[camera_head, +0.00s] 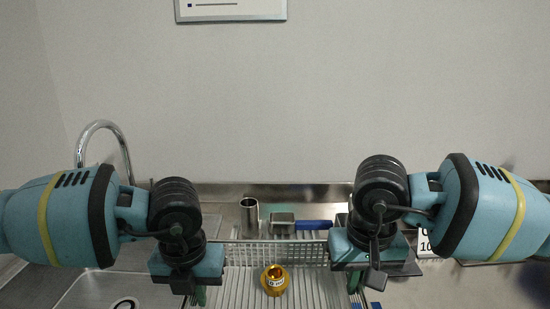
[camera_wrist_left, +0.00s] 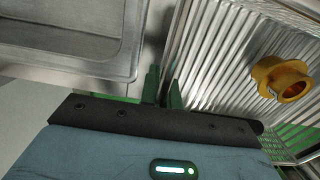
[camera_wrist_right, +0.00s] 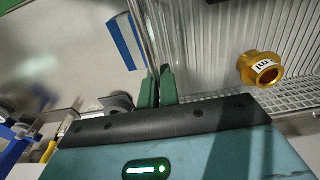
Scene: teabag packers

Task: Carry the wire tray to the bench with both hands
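The wire tray (camera_head: 235,290) lies below and between my two arms, with its mesh back wall (camera_head: 270,253) facing the wall. A gold flanged cup with a white label (camera_head: 275,280) sits inside it. The tray also shows in the left wrist view (camera_wrist_left: 215,75) and right wrist view (camera_wrist_right: 215,60). My left gripper (camera_wrist_left: 164,88) has its green fingers close together on the tray's left side wall. My right gripper (camera_wrist_right: 160,86) has its fingers close together on the right side wall. I cannot tell whether the tray touches the surface beneath.
A sink basin (camera_head: 95,292) with a curved faucet (camera_head: 103,126) is at the left. A steel cylinder (camera_head: 249,216) and a blue-handled tool (camera_head: 313,225) are behind the tray. A white number card (camera_head: 425,243) stands at the right. The wall closes off the back.

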